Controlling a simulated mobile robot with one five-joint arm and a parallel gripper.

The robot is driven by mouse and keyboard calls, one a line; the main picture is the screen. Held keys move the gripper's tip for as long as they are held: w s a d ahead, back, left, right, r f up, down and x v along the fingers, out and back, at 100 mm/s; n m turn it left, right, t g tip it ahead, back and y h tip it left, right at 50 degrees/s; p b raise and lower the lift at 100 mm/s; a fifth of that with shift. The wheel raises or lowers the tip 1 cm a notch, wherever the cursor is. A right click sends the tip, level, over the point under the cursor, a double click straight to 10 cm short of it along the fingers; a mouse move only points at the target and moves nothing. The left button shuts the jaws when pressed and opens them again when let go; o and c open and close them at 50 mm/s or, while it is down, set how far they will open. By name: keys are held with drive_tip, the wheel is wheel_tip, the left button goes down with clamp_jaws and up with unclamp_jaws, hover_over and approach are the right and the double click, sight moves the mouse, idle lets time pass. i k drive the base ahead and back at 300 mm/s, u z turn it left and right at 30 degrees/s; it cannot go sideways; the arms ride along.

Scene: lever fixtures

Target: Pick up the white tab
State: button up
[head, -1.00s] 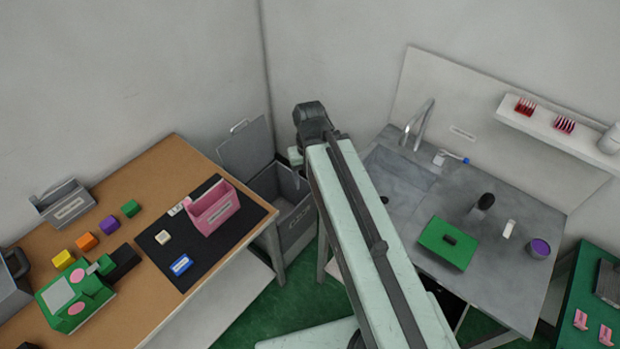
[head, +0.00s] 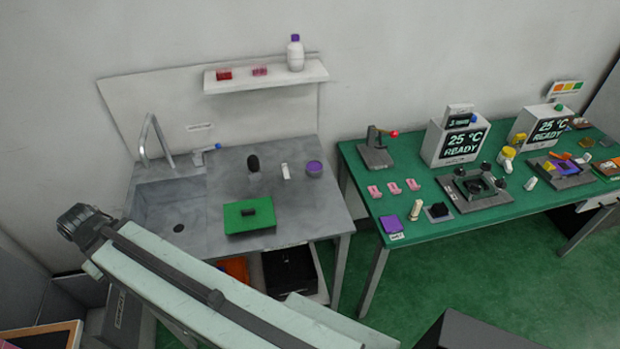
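Several small white pieces show, and I cannot tell for sure which is the white tab. One small white upright piece (head: 286,171) stands on the grey sink counter, between a black rounded object and a purple-topped cup. Another pale upright piece (head: 416,210) stands near the front left of the green table. A third small white piece (head: 530,184) lies farther right on that table. My arm crosses the lower left, its dark end joint in front of the sink. My gripper's fingers do not show, and no white piece is seen held.
The green table (head: 450,225) holds pink pieces (head: 393,188), a lever stand (head: 376,150) and two display boxes (head: 457,140). A white shelf (head: 265,79) hangs above. Green floor lies open in front of the table.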

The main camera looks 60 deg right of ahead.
sight(284, 168)
drive_tip(key=z, duration=0.4)
drive_tip(key=k, duration=1.05)
drive_tip(key=z, duration=0.55)
drive_tip(key=i, duration=1.5)
drive_tip(key=z, duration=0.65)
drive_tip(key=k, duration=0.75)
drive_tip(key=z, duration=0.15)
drive_tip(key=i, duration=0.8)
drive_tip(key=u, duration=0.1)
